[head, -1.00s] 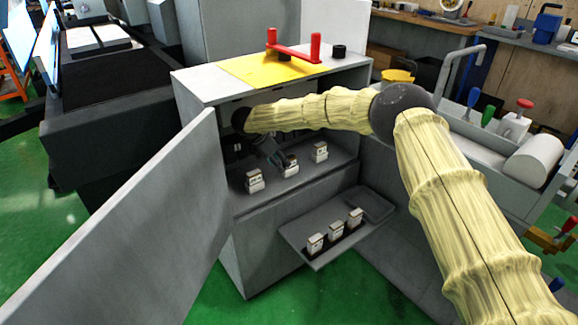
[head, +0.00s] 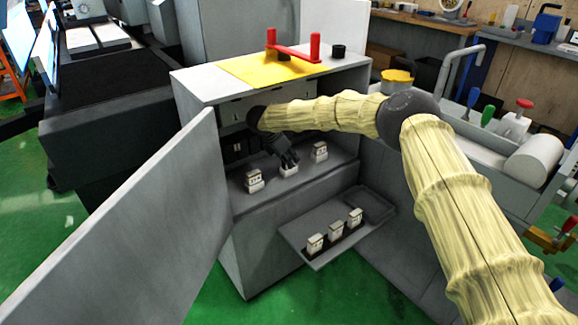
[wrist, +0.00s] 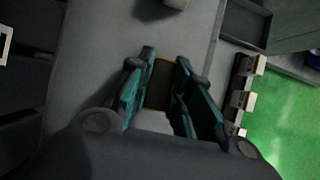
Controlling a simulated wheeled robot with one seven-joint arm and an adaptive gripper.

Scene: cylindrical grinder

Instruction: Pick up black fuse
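My gripper (head: 287,160) points down over the middle block (head: 289,170) of a row on the cabinet shelf (head: 265,200). In the wrist view, my gripper's teal-lined fingers (wrist: 163,65) stand apart on both sides of this block, a fuse with a dark face (wrist: 160,82) and a pale end. Contact with the fingers is not clear. The block is partly hidden by my gripper in the head view. Two similar pale fuses stand beside it, a left one (head: 254,180) and a right one (head: 320,151). No fuse looks wholly black in the head view.
A lower tray (head: 308,255) holds several white-and-black fuses (head: 335,230). The open cabinet door (head: 140,225) stands at the left. The cabinet top (head: 205,85) is above my wrist and carries a red handle (head: 293,50). Dark slots (head: 235,150) line the cabinet's back.

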